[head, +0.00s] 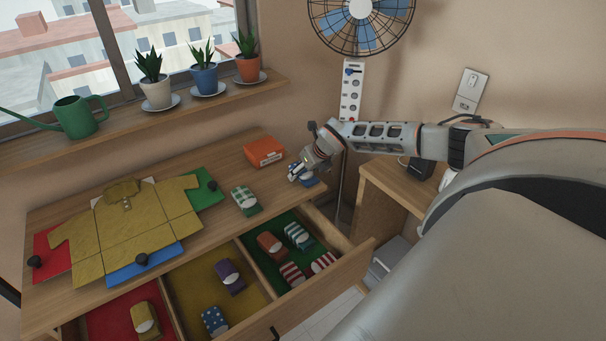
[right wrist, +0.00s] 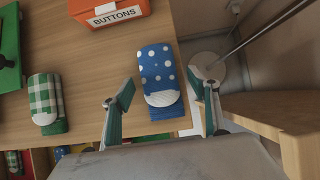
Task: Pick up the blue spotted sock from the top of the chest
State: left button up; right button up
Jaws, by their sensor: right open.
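The blue sock with white spots (head: 311,182) lies near the right end of the chest top (head: 225,233), beside the open drawer. In the right wrist view the sock (right wrist: 158,66) lies flat with its white patch toward me. My right gripper (head: 297,174) is over the sock and partly hides it in the head view. In the right wrist view the right gripper (right wrist: 160,88) is open and empty, one finger on each side of the sock's near end. I cannot tell its exact height. My left gripper is not in view.
A green checked sock (head: 245,200) and an orange BUTTONS box (head: 264,152) lie close by. A folding board with a yellow shirt (head: 128,228) covers the left. The open drawer (head: 345,268) holds several socks, including another blue spotted one (head: 215,321). A thin pole (right wrist: 262,34) stands right.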

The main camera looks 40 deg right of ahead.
jog(key=shift+c, duration=0.4)
jog(key=c, duration=0.9)
jog(key=shift+o, duration=0.2)
jog(key=shift+r, duration=0.1)
